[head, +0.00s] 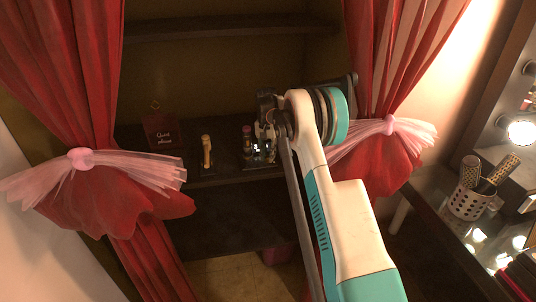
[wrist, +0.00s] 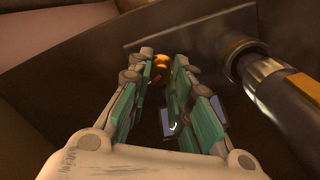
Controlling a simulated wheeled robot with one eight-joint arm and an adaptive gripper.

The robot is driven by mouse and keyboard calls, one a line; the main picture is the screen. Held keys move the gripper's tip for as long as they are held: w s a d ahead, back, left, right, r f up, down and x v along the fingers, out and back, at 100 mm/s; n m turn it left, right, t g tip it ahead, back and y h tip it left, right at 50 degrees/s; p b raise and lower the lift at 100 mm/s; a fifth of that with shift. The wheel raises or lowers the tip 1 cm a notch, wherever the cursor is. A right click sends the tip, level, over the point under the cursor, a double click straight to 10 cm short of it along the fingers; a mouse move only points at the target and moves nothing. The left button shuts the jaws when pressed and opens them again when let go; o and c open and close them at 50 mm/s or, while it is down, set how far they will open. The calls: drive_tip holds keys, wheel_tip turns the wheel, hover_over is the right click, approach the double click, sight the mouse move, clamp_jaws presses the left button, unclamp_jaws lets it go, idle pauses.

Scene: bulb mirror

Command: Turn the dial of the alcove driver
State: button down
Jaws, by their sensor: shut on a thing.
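In the wrist view, a small gold rounded piece (wrist: 161,66), which looks like the dial of the alcove driver, shows between the fingertips of my gripper (wrist: 162,68). My gripper is shut on it; the fingers hide most of it and its turn angle cannot be told. In the head view, my gripper (head: 265,143) is in the alcove at the lower shelf (head: 225,176), and my arm and gripper hide the driver there.
In the head view, a gold upright item (head: 207,151), a dark-and-pink one (head: 247,139) and a small sign (head: 163,132) stand left of my gripper. Red curtains (head: 84,120) flank the alcove.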

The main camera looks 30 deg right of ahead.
sight(267, 156)
drive_tip(key=c, duration=1.4)
unclamp_jaws()
drive_tip(key=shift+c, duration=0.2)
drive_tip(key=shift+r, duration=0.1)
wheel_tip(267, 156, up, 12)
drive_tip(key=shift+w+a, duration=0.15)
drive_tip(key=shift+w, duration=0.05)
